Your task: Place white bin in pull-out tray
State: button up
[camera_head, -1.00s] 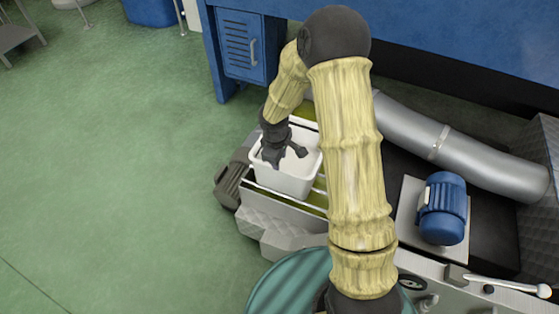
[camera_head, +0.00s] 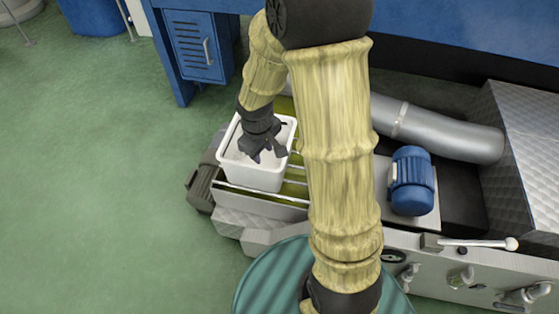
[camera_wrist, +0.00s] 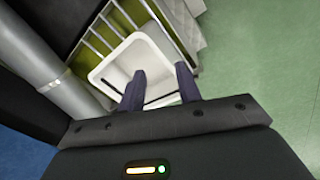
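The white bin (camera_head: 254,178) is an open, square tub. It stands upright on the barred, green-floored trough of the machine. It also shows in the wrist view (camera_wrist: 140,52). My gripper (camera_head: 264,153) hangs over the bin's opening, with its two dark fingers spread. In the wrist view my gripper's fingertips (camera_wrist: 160,78) are apart, one over the bin's inside and the other near its right rim. I see no grip on the bin; how deep the fingers reach is unclear. I cannot make out a pull-out tray in these views.
A blue cabinet (camera_head: 197,48) with a handle stands behind the trough. A grey pipe (camera_head: 440,130) and a blue motor (camera_head: 411,181) lie right of my arm. A teal round drum (camera_head: 262,285) is at the front. The green floor at left is clear.

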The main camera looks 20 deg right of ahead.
jog(key=s+d+r+m+y, duration=0.1)
jog(key=s+d+r+m, duration=0.1)
jog(key=s+r+m, duration=0.4)
jog(key=s, duration=0.4)
jog(key=shift+r+t, duration=0.3)
jog(key=shift+t, duration=0.1)
jog(key=shift+o, duration=0.6)
